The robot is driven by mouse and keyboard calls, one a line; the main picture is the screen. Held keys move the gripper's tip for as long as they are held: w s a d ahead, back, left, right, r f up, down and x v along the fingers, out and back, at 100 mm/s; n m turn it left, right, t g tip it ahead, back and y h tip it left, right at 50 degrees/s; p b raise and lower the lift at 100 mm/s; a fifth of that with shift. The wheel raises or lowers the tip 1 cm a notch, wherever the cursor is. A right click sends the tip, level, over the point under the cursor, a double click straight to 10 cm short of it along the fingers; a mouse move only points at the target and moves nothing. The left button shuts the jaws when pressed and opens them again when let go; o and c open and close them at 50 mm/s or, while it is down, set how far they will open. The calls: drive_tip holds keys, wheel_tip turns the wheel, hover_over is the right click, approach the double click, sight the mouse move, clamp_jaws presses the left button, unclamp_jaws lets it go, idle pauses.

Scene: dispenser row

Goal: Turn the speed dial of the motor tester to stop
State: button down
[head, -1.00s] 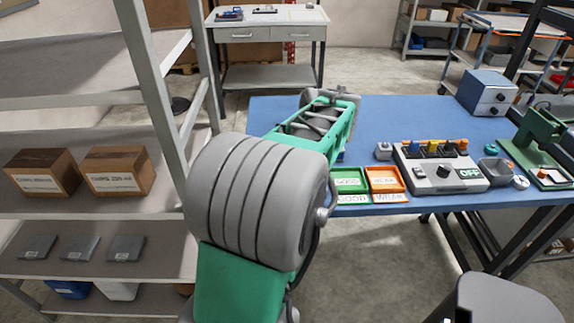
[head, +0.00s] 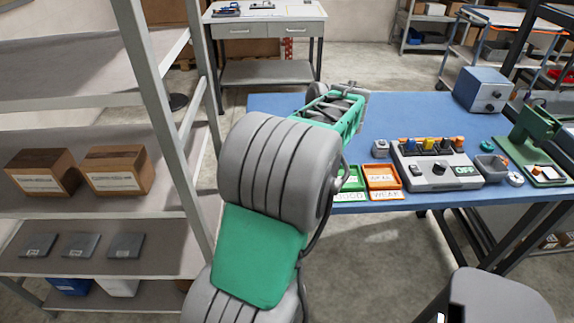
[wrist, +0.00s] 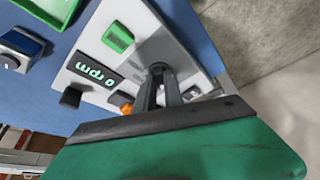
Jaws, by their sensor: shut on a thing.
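In the wrist view the motor tester (wrist: 184,53) is a pale box with a dark display (wrist: 96,73) reading "0 rpm". A green block (wrist: 118,38) is on it, and a black knob (wrist: 70,97) is beside the display. My gripper (wrist: 160,72) reaches down to the tester, its two dark fingers close together. It is shut on the speed dial, which is mostly hidden between the fingertips, so its pointer cannot be read. An orange part (wrist: 127,108) shows beside the fingers. In the head view my arm hides the gripper, and I cannot make out this tester there.
On the blue table (head: 420,122), a grey device (head: 438,182) reading "OFF" stands right of my arm, beside green (head: 352,181) and orange (head: 382,177) trays marked GOOD and WEAK. A green press (head: 533,135) stands at far right. A shelf rack (head: 152,210) stands close on the left.

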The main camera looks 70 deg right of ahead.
drive_tip(key=c, duration=1.4)
unclamp_jaws()
drive_tip(key=shift+c, duration=0.2)
drive_tip(key=p+v, duration=0.1)
drive_tip(key=v, duration=0.6)
drive_tip(key=shift+r, duration=0.4)
drive_tip(key=shift+s, duration=0.1)
